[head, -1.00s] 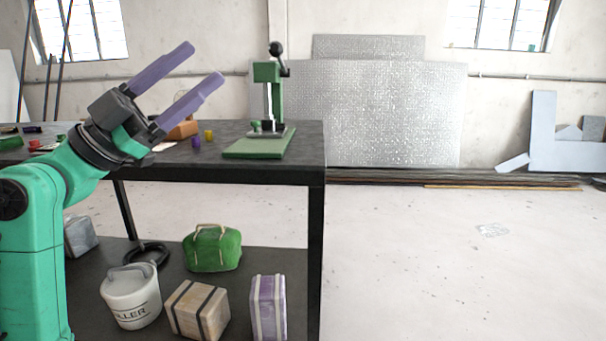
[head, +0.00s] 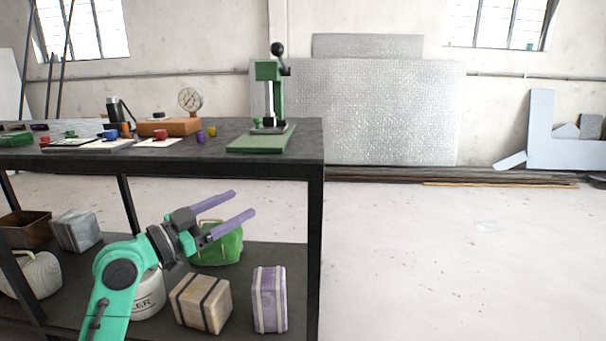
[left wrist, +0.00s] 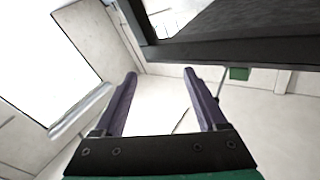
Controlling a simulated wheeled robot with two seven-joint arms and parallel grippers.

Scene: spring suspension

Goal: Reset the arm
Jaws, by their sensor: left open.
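My left gripper (head: 244,204) has two purple fingers spread apart with nothing between them. In the head view it is below the level of the tabletop, in front of the green bag on the lower shelf, and points up and to the right. In the left wrist view its open fingers (left wrist: 160,74) show the pale floor and wall between them. The dark edge of the workbench (left wrist: 250,45) crosses the upper right of that view. My left arm hides part of the white bucket. My right gripper is in neither view.
The dark workbench (head: 200,165) carries a green press (head: 268,95) on a green mat (head: 262,141), a gauge on an orange block (head: 170,127) and small coloured parts. Its lower shelf holds a green bag (head: 228,248), a tan box (head: 201,302) and a purple box (head: 269,300). The floor on the right is clear.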

